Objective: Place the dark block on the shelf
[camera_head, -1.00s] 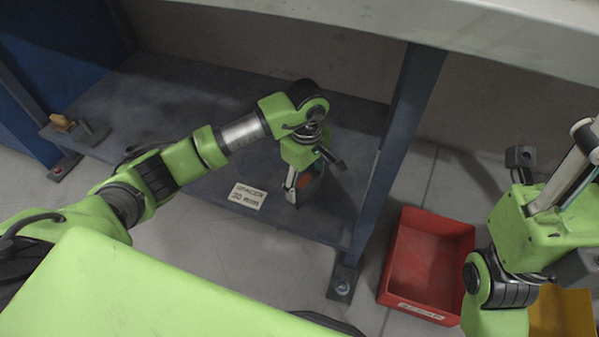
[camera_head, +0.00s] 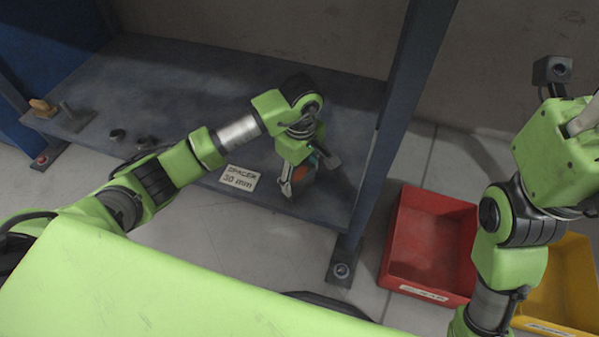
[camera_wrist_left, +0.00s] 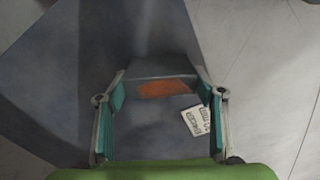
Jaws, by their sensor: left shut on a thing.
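The dark block (camera_head: 304,185) with an orange patch is between the fingers of my left gripper (camera_head: 292,184), which is shut on it. It is over the right front part of the dark grey shelf (camera_head: 225,95); I cannot tell if its underside touches. In the left wrist view, the block (camera_wrist_left: 150,125) and its orange patch sit between the teal finger pads of the left gripper (camera_wrist_left: 160,110).
A white label reading "SPACER 30 mm" (camera_head: 239,178) is at the shelf's front edge, left of the block. A dark blue post (camera_head: 388,130) stands close on the right. A red bin (camera_head: 432,245) and a yellow bin (camera_head: 560,290) are on the floor. Small parts (camera_head: 70,115) lie at the shelf's left end.

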